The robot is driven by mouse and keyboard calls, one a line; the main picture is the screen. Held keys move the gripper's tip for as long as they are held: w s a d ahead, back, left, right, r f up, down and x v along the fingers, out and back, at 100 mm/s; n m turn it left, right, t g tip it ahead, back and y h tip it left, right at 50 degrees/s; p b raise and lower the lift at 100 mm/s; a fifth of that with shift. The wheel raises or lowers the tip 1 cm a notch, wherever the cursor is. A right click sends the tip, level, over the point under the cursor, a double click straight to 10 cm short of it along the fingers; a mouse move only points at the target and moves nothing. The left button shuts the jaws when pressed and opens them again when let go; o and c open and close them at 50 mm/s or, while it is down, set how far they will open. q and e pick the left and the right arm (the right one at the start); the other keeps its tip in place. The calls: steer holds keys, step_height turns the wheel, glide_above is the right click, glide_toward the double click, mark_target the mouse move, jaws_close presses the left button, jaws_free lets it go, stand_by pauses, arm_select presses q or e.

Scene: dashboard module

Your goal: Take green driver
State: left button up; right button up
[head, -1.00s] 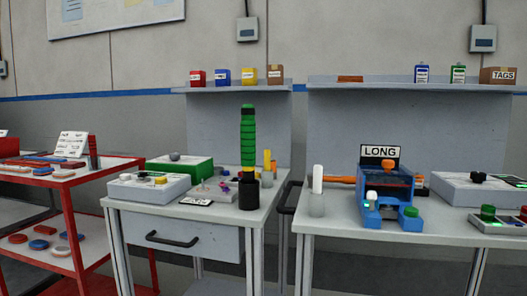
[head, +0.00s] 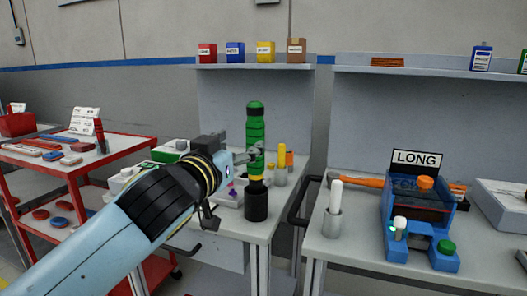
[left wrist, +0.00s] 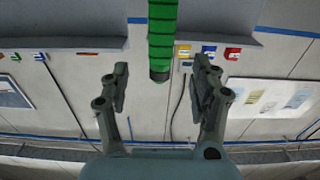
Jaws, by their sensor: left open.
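The green driver (head: 255,126) stands upright in a black cup (head: 256,205) on the grey middle bench. Its banded green handle points up. My left gripper (head: 246,156) reaches in from the left beside the handle's lower part. In the left wrist view the open fingers (left wrist: 160,88) are spread wide. My right gripper is not in view.
A yellow-handled tool (head: 282,158) stands just right of the driver. A white-handled tool in a grey cup (head: 333,222) and a blue LONG fixture (head: 419,215) stand on the right bench. A red cart (head: 75,165) is at left. Small boxes line the shelf above.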

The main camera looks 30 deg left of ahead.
mark_target(252, 135)
arm_select(q)
steer(key=x, duration=0.4)
steer(key=shift+w+f, duration=0.15)
steer(key=shift+w+a+p, duration=0.15)
steer(key=shift+w+p, duration=0.15)
steer(key=shift+w, duration=0.25)
steer(key=x, duration=0.4)
steer(key=shift+w+p, duration=0.15)
steer(key=shift+p, duration=0.25)
jaws_close()
